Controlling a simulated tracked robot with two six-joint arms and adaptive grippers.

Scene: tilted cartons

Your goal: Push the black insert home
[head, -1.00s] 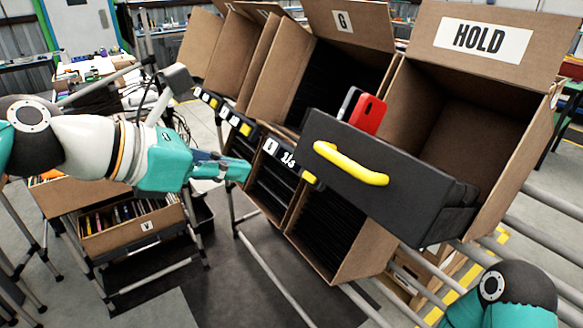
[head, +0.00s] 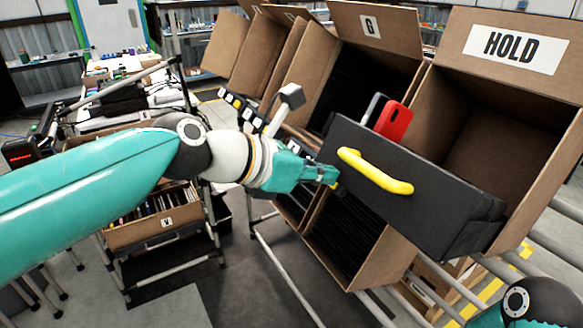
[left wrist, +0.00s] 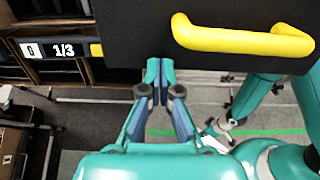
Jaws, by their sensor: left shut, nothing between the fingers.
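The black insert (head: 410,207) with a yellow handle (head: 376,174) sticks out, tilted, from the front of the tilted carton marked HOLD (head: 478,130). A red object (head: 393,121) and a grey one stand upright behind its top edge. My left gripper (head: 334,176) is shut and empty, its tips close to the left part of the insert's front, left of the handle. In the left wrist view the fingertips (left wrist: 159,64) meet at the lower edge of the dark front (left wrist: 140,30), below and left of the handle (left wrist: 243,38); I cannot tell if they touch. My right gripper is out of view.
A carton marked G (head: 366,65) stands open to the left of HOLD, with smaller cartons of dark files (head: 343,236) below. A cart carrying a box (head: 155,216) stands at lower left. Rack rails (head: 555,243) run at the right.

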